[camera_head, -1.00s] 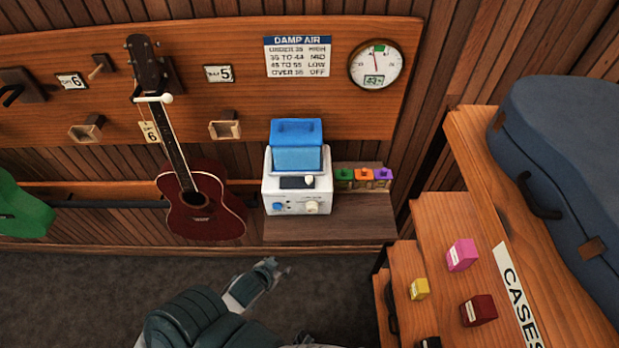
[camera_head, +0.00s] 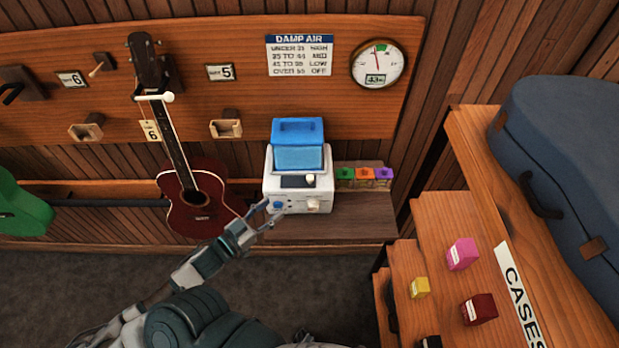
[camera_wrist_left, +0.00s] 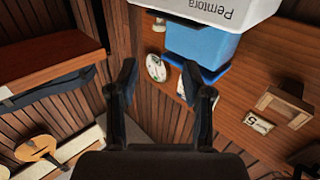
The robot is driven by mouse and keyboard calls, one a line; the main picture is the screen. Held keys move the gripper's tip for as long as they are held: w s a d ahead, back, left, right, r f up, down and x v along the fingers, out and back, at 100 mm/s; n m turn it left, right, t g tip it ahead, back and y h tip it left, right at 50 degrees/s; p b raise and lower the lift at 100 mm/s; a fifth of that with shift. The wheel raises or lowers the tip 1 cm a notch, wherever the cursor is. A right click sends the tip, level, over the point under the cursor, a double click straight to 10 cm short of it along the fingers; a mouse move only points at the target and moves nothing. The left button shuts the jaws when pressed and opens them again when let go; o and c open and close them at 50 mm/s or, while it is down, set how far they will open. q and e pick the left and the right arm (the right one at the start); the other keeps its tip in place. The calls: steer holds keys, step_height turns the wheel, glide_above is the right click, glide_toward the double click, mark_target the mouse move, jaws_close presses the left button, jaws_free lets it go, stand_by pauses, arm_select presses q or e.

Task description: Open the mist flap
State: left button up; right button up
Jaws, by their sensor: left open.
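A white humidifier (camera_head: 298,198) with a blue tank (camera_head: 298,157) on top stands on a wooden shelf against the wall. I cannot tell which part is the mist flap. My left gripper (camera_head: 268,211) is open and empty, just in front of the humidifier's lower left corner. In the left wrist view, the open fingers (camera_wrist_left: 165,88) point towards the wall, with the white body (camera_wrist_left: 225,8) and blue tank (camera_wrist_left: 200,48) above and right. My right gripper is not shown.
A dark red ukulele (camera_head: 200,205) hangs left of the humidifier, close to my left forearm. Small green, orange and purple boxes (camera_head: 364,176) sit at its right. A stepped wooden case shelf (camera_head: 440,230) stands at the right.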

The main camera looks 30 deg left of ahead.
mark_target(307, 181)
arm_select(q)
steer(key=p+x, duration=0.1)
steer(key=x, duration=1.5)
steer(key=shift+w+a, duration=0.1)
steer(key=shift+w, duration=0.05)
steer(key=shift+c, duration=0.3)
jaws_close()
